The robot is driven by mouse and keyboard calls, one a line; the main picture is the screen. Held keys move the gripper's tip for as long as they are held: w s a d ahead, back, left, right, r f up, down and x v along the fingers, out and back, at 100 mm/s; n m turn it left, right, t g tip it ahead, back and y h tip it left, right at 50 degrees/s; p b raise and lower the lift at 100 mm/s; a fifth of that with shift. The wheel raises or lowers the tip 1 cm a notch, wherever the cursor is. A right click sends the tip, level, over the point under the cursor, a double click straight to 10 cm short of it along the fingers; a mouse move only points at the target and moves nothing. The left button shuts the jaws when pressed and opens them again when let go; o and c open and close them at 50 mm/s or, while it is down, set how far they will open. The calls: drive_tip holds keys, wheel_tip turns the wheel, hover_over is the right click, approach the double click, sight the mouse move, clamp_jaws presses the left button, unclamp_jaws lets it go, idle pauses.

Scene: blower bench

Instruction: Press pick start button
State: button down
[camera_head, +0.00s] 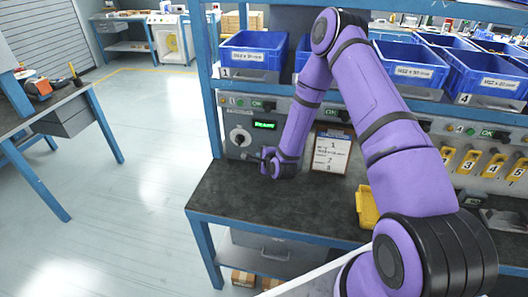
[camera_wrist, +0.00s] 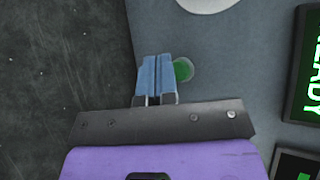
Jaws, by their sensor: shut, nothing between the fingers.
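The green round button (camera_wrist: 184,69) shows in the wrist view on the grey panel (camera_wrist: 225,60). My gripper (camera_wrist: 157,62) has its two blue fingers shut together with nothing between them. The fingertips are just left of the button and overlap its left edge in the picture; I cannot tell whether they touch it. In the head view my gripper (camera_head: 250,157) is low in front of the control panel (camera_head: 232,118), below a white round dial (camera_head: 240,137). I cannot make out the green button in the head view.
A green-lit display (camera_head: 265,125) sits right of the dial; in the wrist view its display (camera_wrist: 315,65) reads "READY". A clipboard (camera_head: 331,154) stands to the right, with a yellow bin (camera_head: 367,208) on the dark bench top (camera_head: 235,200). Blue bins (camera_head: 254,52) line the shelf above.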

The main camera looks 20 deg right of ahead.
idle(0.7)
drive_tip(key=shift+w+d, duration=0.25)
drive_tip(key=shift+w, duration=0.1)
drive_tip(key=shift+w+d, duration=0.25)
drive_tip(key=shift+w, duration=0.05)
idle(0.9)
drive_tip(key=shift+s, duration=0.1)
drive_tip(key=shift+s+a, duration=0.5)
drive_tip(key=shift+s, duration=0.05)
drive_tip(key=shift+s+a, duration=0.75)
drive_tip(key=shift+s, duration=0.3)
drive_tip(key=shift+s+a, duration=0.7)
drive_tip(key=shift+s, duration=0.3)
